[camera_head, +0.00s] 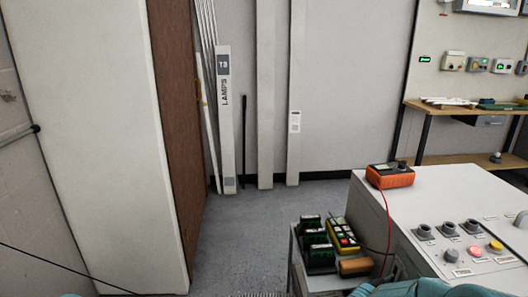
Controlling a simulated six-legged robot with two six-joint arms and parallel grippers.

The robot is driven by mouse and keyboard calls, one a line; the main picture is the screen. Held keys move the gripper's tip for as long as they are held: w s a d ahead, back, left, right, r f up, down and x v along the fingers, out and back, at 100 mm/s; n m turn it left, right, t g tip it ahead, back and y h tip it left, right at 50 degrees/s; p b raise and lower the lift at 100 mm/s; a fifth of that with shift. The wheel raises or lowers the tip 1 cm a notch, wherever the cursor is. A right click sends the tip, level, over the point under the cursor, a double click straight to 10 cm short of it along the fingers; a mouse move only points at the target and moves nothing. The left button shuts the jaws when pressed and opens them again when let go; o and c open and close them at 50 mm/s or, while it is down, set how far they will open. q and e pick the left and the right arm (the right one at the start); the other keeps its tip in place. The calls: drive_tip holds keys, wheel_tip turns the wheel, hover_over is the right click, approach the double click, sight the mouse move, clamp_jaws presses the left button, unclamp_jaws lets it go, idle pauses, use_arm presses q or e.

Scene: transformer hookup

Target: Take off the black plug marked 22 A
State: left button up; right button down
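I cannot make out a black plug marked 22 A in the head view; no such marking is readable. A white cabinet (440,190) stands at the lower right. Dark round fittings (449,229) sit in a row on its sloped front, with small labels too small to read. Neither of my grippers is in view.
An orange meter (389,176) with a red lead sits on the cabinet. A small cart (296,262) beside it holds black-and-green boxes (316,245) and a yellow device (342,236). A wooden bench (455,160) stands behind. Grey floor (240,240) left of the cart is clear.

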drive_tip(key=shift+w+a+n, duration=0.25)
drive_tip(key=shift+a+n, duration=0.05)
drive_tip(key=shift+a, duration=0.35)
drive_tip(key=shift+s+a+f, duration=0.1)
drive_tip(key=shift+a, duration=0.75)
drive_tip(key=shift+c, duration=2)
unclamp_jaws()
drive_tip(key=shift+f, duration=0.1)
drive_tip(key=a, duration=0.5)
drive_tip(key=shift+p, duration=0.4)
